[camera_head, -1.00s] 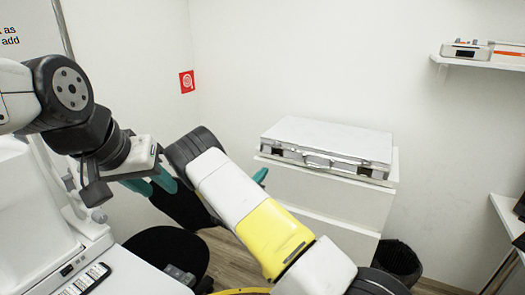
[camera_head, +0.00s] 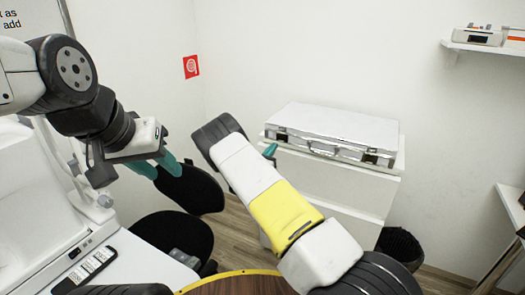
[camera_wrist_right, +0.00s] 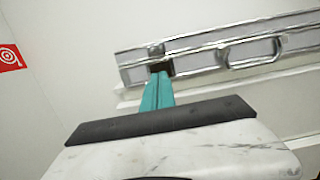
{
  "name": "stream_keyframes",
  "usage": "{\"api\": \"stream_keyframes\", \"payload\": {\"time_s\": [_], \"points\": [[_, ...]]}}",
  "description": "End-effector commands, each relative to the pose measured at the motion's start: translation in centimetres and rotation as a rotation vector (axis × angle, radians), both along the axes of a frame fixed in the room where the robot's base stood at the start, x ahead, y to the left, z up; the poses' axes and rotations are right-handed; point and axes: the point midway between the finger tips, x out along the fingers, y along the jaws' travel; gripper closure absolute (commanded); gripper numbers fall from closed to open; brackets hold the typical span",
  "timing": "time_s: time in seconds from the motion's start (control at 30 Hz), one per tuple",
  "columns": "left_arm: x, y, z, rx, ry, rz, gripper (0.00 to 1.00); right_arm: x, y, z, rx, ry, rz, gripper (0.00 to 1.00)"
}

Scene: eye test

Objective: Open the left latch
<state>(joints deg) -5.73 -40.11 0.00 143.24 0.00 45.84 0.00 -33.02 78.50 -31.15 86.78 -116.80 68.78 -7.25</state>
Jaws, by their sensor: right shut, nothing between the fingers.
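A closed silver case (camera_head: 335,123) lies flat on a white cabinet, its latched front edge toward me. Its left latch (camera_head: 281,137) is dark and sits near the left end of that edge. In the right wrist view the left latch (camera_wrist_right: 160,66) is at the teal fingertips, which partly cover it. I cannot tell whether they touch or whether the latch is undone. My right gripper (camera_head: 270,150) is shut and empty; my own arm hides most of it in the head view. It also shows in the right wrist view (camera_wrist_right: 158,80). My left gripper (camera_head: 161,167) hangs open and empty, far left of the case.
The case's handle (camera_wrist_right: 252,50) is right of the left latch, and a right latch (camera_head: 370,157) is further along. The white cabinet (camera_head: 340,180) has drawers. A dark chair (camera_head: 190,190) stands left of it, a black bin (camera_head: 400,245) to its right. A wall shelf (camera_head: 490,48) is at upper right.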

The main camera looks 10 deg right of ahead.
Motion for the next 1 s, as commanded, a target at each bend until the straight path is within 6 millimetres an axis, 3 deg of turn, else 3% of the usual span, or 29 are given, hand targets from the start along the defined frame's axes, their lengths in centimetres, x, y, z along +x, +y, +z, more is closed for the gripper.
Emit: {"api": "stream_keyframes", "payload": {"time_s": [0.3,0.8,1.0], "points": [[0.0,0.0,0.0,0.000,0.000,0.000,0.64,4.1,-2.8,0.7,0.001,-0.001,-0.001,1.00],[0.0,0.0,0.0,0.000,0.000,0.000,0.64,4.9,-3.3,0.8,0.002,0.002,0.000,1.00],[0.0,0.0,0.0,0.000,0.000,0.000,0.64,5.6,-3.8,1.6,0.062,0.086,-0.001,1.00]]}}
